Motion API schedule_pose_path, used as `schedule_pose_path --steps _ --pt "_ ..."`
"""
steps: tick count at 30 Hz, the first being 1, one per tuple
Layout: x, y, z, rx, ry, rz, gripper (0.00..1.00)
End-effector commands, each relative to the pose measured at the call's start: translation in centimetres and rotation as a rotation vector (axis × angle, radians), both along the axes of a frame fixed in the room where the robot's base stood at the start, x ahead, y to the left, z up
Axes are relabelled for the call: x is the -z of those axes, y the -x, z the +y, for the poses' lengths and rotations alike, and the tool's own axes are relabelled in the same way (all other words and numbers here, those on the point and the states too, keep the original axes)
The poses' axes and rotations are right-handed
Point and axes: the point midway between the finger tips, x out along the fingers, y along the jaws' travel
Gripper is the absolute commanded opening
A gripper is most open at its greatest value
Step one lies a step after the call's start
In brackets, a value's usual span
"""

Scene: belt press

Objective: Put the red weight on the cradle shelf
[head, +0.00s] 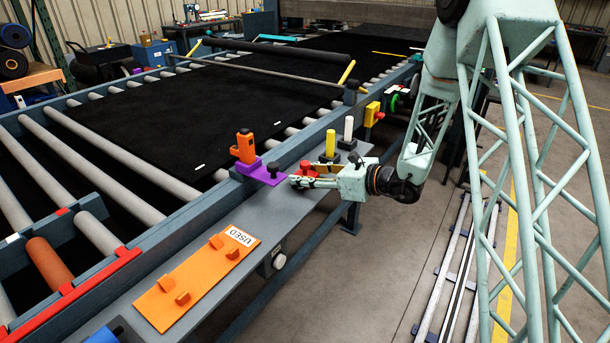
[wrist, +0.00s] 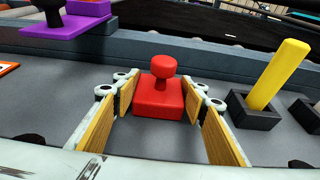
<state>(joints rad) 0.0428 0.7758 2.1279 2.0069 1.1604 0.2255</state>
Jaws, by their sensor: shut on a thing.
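The red weight (wrist: 160,98), a square block with a round knob on top, sits between the fingertips of my gripper (wrist: 161,100). The two pads close on its sides. In the head view, my gripper (head: 304,181) reaches in from the right, low over the grey ledge beside the belt frame, with the red weight (head: 307,168) at its fingers. The weight is upright; I cannot tell whether it touches the ledge. I cannot tell for sure which part is the cradle shelf.
A purple plate (head: 250,169) with an orange device (head: 244,146) and a dark knob is left of my gripper. A yellow post (head: 330,143) and a white post (head: 348,128) stand in dark bases behind. An orange USED panel (head: 193,285) lies nearer on the ledge (head: 232,213).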

Motion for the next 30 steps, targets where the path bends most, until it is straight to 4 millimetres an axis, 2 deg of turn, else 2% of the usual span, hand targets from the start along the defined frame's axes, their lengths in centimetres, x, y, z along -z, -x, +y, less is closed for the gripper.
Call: schedule_pose_path --steps 1,2,6,21,30 --pt "0.0 -0.1 0.0 0.0 -0.002 -0.002 0.1" --pt "0.1 0.0 0.0 0.0 0.0 0.0 0.42" --pt "0.1 0.0 0.0 0.0 0.0 0.0 0.53" --pt "-0.2 0.0 0.0 0.0 0.0 0.0 0.53" --pt "-1.0 1.3 -2.2 0.001 0.0 0.0 0.53"
